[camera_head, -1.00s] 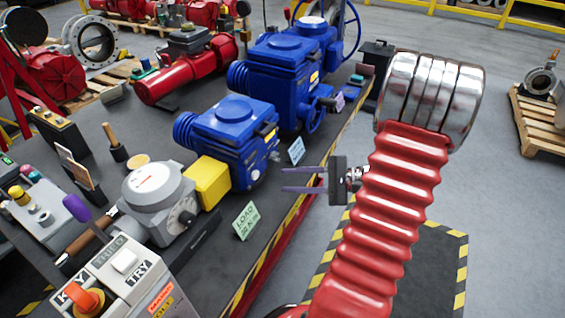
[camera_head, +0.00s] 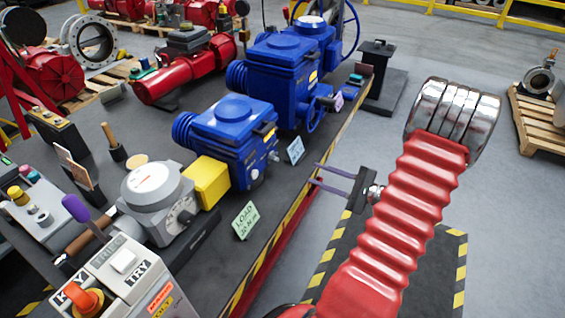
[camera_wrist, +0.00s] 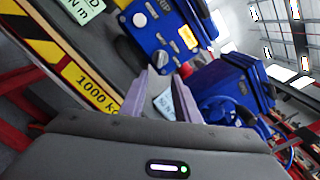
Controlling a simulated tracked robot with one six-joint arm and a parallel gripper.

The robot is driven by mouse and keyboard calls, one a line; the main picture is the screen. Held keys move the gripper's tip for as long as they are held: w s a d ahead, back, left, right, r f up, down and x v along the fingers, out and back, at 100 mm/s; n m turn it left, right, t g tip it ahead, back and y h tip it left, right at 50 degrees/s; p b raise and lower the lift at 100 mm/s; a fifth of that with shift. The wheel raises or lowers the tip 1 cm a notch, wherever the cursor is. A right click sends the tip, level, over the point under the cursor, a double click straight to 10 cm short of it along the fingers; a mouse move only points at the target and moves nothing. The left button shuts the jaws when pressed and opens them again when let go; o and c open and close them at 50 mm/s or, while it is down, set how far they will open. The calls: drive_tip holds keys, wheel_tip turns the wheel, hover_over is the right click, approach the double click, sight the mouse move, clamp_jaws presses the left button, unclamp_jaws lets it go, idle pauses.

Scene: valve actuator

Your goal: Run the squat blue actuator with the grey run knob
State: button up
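The squat blue actuator (camera_head: 237,128) stands on the dark bench in the head view, joined to a yellow block at its left. In the wrist view its blue casing (camera_wrist: 177,22) fills the top middle, with pale round parts and a small panel. A grey knob-like part (camera_wrist: 160,39) shows on that face; I cannot read its marking. My gripper (camera_head: 314,174) is off to the right of the actuator, past the bench's striped edge, and touches nothing. Its two purple-grey fingers are apart and empty, and also show in the wrist view (camera_wrist: 168,76).
A taller blue actuator (camera_head: 280,75) stands behind. A yellow block (camera_head: 208,182) joins a grey round unit (camera_head: 155,190). A green LOAD card (camera_head: 245,220) and a pale blue card (camera_head: 295,150) stand near the bench edge.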

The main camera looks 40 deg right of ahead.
sight(277, 160)
drive_tip(key=x, duration=1.2)
drive_tip(key=shift+w+a, duration=0.2)
drive_tip(key=shift+w, duration=0.05)
